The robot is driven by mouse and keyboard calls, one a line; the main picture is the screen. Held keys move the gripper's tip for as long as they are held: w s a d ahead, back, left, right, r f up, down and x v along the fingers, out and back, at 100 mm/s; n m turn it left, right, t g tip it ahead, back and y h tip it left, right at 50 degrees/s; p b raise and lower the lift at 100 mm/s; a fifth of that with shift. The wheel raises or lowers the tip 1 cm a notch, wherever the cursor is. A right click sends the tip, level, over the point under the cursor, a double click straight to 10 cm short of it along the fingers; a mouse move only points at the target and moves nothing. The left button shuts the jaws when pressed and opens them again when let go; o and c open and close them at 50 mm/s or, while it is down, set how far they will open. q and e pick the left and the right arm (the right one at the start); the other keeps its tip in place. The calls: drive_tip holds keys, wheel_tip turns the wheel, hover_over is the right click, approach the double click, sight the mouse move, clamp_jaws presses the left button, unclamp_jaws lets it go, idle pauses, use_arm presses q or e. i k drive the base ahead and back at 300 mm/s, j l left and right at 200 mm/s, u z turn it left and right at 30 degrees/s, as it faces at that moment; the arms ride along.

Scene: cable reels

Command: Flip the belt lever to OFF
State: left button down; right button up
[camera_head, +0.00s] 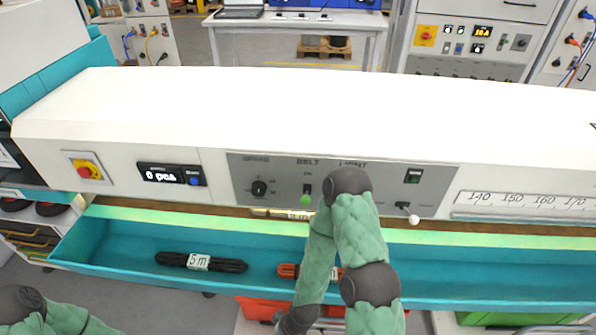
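The belt lever (305,198) has a green ball knob and sits under the BELT label on the grey control panel (440,185). Its knob is at the lower part of its dark mount, and the small position labels are too small to read surely. My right arm rises from the bottom and bends just right of the lever, its dark joint covering part of the panel. It does not cover the green knob. The arm then runs down to a dark wrist part at the bottom edge; no fingertips show. My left arm shows only at the bottom left corner, without its gripper.
A speed knob (259,188) is left of the lever, and a white-knobbed lever (413,219) is to the right. A red-and-yellow stop button (87,170) is far left. The teal trough (460,262) below holds a black cable bundle (200,262) and an orange one (288,271).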

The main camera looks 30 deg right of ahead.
sight(305, 200)
drive_tip(key=z, duration=1)
